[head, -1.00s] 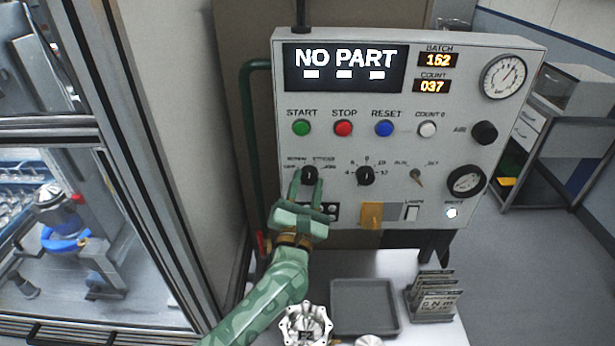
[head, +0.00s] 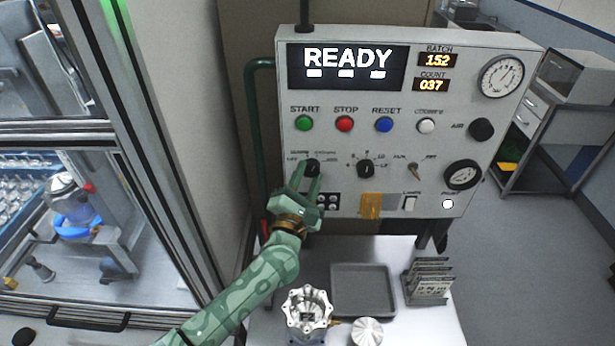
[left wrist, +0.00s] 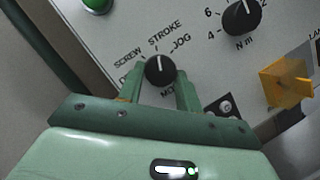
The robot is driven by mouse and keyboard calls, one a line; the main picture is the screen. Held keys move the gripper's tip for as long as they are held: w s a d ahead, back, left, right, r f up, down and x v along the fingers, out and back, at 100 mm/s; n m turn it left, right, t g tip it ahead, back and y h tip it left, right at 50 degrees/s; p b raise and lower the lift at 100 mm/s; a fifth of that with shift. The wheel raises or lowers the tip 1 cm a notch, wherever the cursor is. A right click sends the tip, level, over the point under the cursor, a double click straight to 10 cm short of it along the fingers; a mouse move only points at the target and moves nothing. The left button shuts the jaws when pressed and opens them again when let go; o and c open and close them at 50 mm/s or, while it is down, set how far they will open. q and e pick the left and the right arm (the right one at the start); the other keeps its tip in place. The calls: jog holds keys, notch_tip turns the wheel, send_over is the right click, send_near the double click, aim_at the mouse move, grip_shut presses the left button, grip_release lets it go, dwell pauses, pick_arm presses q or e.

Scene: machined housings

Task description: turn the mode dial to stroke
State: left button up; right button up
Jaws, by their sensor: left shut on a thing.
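The mode dial (head: 312,169) is a black round knob at the left of the grey control panel (head: 400,220). It also shows in the left wrist view (left wrist: 159,71), with SCREW, STROKE and JOG printed around it. Its white mark points up, roughly toward STROKE; its exact alignment is hard to tell. My left gripper (head: 308,182) is shut on the dial, one finger on each side; it also shows in the left wrist view (left wrist: 160,92). The panel display (head: 347,66) reads READY. My right gripper is not in view.
A second black knob (head: 366,169) and a yellow part (head: 371,205) sit to the right of the dial. START (head: 305,123), STOP and RESET buttons are above. Below, the white table holds a grey tray (head: 363,290), a metal housing (head: 307,312) and a card rack (head: 428,280).

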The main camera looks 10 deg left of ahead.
pick_arm(q)
jog(key=o, duration=1)
jog(key=b+v, duration=0.3)
jog(key=v, duration=1.3)
jog(key=shift+s, duration=0.2)
